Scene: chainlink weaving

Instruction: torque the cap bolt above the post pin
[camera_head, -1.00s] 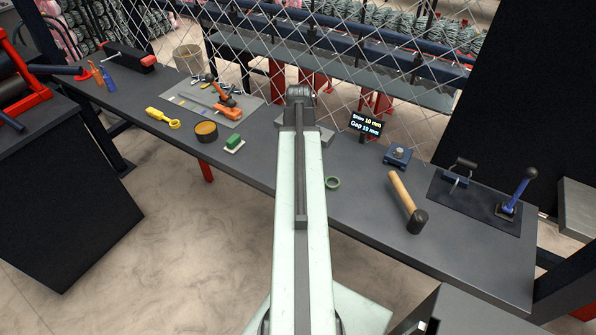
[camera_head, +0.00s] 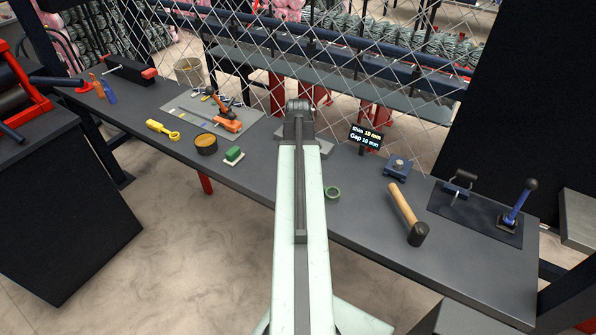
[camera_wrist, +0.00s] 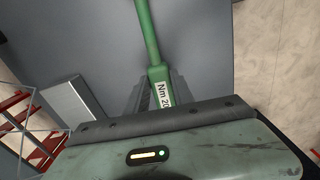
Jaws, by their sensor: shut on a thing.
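In the wrist view my gripper (camera_wrist: 158,88) is shut on a green wrench-like tool (camera_wrist: 148,32) with a white label reading "Nm 20". The tool's shaft runs up out of the picture, so its far end is hidden. In the head view my arm (camera_head: 301,200) reaches forward over the bench and hides the gripper and tool. A grey plate (camera_head: 325,147) shows partly behind the arm's far end. I cannot make out the cap bolt or the post pin in either view.
Chain-link mesh (camera_head: 330,50) rises behind.

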